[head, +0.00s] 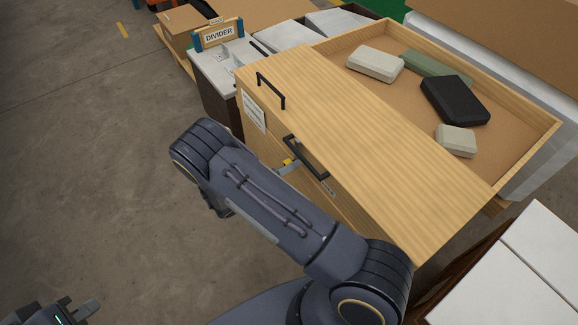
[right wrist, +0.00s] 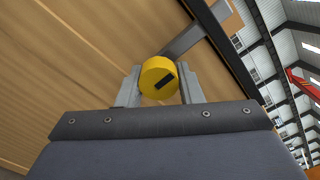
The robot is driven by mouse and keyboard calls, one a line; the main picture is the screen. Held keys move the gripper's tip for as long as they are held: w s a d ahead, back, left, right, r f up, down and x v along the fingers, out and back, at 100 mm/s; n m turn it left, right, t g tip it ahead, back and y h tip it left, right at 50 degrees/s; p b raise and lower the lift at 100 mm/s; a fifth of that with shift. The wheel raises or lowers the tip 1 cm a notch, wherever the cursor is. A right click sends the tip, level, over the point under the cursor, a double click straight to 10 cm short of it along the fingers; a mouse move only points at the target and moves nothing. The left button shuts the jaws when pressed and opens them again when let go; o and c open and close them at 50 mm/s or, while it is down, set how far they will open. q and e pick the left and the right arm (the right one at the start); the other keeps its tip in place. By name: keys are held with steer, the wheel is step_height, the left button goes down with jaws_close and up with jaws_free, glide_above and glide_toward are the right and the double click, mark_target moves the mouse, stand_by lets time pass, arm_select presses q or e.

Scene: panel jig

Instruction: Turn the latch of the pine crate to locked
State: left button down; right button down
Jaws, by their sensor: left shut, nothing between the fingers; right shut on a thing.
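The pine crate (head: 340,120) fills the middle and right of the head view, with its front face turned to the lower left. Its latch is a round yellow knob (right wrist: 158,77) with a black mark, seen close up in the right wrist view. A bit of the yellow knob shows in the head view (head: 287,162). My right gripper (right wrist: 158,85) is shut on the knob, one grey finger on each side. In the head view my right arm hides most of that gripper. My left gripper (head: 88,309) is shut and empty at the lower left, away from the crate.
Black handles (head: 270,90) sit on the crate. Its open part holds a black block (head: 455,100), pale blocks (head: 375,64) and a green one (head: 436,68). A DIVIDER sign (head: 219,35) stands behind. A white-topped surface (head: 510,280) is at lower right. The left floor is clear.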

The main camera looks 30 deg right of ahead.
steer(key=shift+w+r, duration=0.35)
steer(key=shift+w, duration=0.05)
steer(key=c, duration=1)
jaws_free()
steer(key=shift+a+f, duration=0.15)
steer(key=shift+a, duration=0.05)
steer(key=a, duration=0.7)
steer(key=shift+s+a, duration=0.25)
steer(key=shift+s, duration=0.1)
